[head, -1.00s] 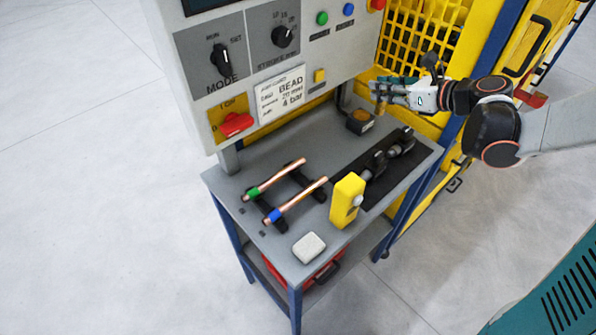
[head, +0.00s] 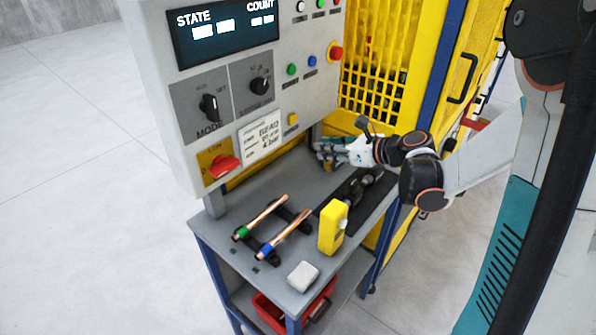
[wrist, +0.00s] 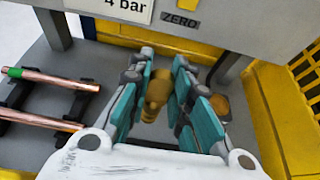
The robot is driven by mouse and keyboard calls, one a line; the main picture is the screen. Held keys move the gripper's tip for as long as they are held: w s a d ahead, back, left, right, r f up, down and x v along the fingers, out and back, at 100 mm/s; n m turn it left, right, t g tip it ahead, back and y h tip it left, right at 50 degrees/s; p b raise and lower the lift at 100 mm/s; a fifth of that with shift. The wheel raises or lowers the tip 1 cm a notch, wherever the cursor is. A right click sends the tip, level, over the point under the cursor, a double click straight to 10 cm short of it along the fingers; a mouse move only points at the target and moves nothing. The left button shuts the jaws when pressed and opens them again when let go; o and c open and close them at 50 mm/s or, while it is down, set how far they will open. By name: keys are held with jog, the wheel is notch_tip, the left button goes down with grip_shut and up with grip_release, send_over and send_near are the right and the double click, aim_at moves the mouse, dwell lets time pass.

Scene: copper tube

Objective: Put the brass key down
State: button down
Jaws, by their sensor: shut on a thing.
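The brass key (wrist: 156,92) shows as a gold shape between the teal finger pads in the wrist view. My gripper (wrist: 163,60) is shut on it; the fingers hide part of its outline. In the head view my gripper (head: 328,152) is low over the back of the grey bench top (head: 226,232), beside the control panel. A small brownish bit below the fingers is too small there to tell apart. I cannot tell whether the key touches the bench. A round brass-coloured piece (wrist: 220,106) sits right of the fingers in the wrist view.
Two copper tubes (head: 264,216) lie on black rests at the left. A yellow device (head: 333,228) and a black tool (head: 352,195) on a dark mat stand right of them. A pale block (head: 303,277) lies at the front. The control panel (head: 235,130) overhangs the bench.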

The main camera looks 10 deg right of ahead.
jog(key=w+a+b, duration=0.2)
jog(key=w+a, duration=0.4)
jog(key=w, duration=0.2)
jog(key=f+b, duration=0.3)
jog(key=f, duration=0.8)
jog(key=shift+w, duration=0.2)
jog(key=shift+w+a+f+b, duration=0.15)
jog(key=shift+f+b, duration=0.2)
jog(key=shift+b, duration=0.1)
jog(key=shift+r, duration=0.1)
jog(key=c, duration=1.5)
grip_release()
jog(key=shift+o, duration=0.2)
